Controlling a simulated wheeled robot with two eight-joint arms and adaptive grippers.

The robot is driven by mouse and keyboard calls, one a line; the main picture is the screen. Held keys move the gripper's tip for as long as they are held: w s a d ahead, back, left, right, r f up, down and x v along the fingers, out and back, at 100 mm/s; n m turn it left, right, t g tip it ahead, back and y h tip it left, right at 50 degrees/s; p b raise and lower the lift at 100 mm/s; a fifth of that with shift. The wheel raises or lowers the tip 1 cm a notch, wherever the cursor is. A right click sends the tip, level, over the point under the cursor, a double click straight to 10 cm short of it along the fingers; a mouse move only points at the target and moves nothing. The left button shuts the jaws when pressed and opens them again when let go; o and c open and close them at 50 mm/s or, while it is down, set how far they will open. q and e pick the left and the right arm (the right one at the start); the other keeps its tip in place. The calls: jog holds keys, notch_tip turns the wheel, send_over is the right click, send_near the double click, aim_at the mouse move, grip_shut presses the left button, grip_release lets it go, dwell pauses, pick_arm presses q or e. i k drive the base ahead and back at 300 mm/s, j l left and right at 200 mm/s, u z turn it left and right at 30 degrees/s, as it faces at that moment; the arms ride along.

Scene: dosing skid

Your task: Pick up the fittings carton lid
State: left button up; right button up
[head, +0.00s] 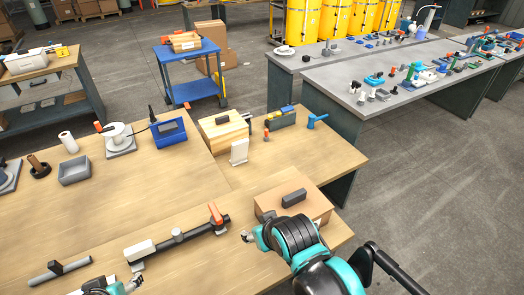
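A brown cardboard carton (312,204) stands near the right front of the wooden bench. Its flat lid (272,197) is on it, with a dark grey block-shaped handle (293,198) on top. My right gripper (247,236) is just in front of the carton's left front side, lower in the picture than the handle. My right arm hides part of the carton's front. Its fingers are small and partly hidden, so their opening is unclear. My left gripper (134,284) is at the bottom edge, left of centre and far from the carton. Its opening is also unclear.
A pipe assembly with an orange handle (215,213) lies left of the carton. A wooden box with a dark handle (223,121), a white upright piece (239,152) and a blue bin (168,132) stand behind. Bare bench (110,200) lies at left.

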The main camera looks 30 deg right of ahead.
aim_at(300, 195)
jog(key=z, duration=1.3)
